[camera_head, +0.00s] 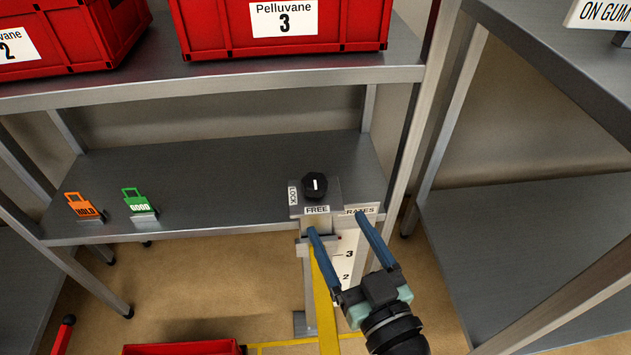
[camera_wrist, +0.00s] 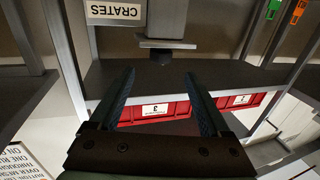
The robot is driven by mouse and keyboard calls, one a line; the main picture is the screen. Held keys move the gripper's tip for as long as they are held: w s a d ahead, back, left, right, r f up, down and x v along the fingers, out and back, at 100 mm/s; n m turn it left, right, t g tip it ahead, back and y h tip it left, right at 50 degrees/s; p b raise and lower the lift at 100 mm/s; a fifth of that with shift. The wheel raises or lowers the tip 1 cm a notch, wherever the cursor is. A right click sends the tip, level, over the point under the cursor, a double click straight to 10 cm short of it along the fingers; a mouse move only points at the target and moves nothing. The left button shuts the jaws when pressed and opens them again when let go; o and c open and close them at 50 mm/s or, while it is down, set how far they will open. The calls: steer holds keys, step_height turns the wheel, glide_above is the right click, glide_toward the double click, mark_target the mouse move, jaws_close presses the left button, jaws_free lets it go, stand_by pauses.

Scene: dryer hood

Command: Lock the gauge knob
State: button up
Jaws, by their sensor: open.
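The gauge knob (camera_head: 315,186) is black with a white line running roughly front to back. It sits on a grey block (camera_head: 330,197) with a LOCK label (camera_head: 293,196) on its left and a FREE label (camera_head: 317,210) at its front. In the wrist view a small dark shape (camera_wrist: 163,57) under the block (camera_wrist: 158,22) appears to be the knob, seen upside down. My gripper (camera_head: 338,226) is open and empty, in front of and below the knob, apart from it. In the wrist view its fingers (camera_wrist: 159,75) stand wide with nothing between them.
Orange HOLD (camera_head: 84,206) and green GOOD (camera_head: 139,202) tags stand left on the shelf (camera_head: 230,185). Red crates (camera_head: 280,30) are on the shelf above. A shelf upright (camera_head: 412,120) rises right of the knob. A numbered scale (camera_head: 347,255) hangs below the block.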

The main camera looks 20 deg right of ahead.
mark_target(319, 193)
steer(key=w, duration=1)
steer(key=shift+w, duration=0.3)
jaws_close()
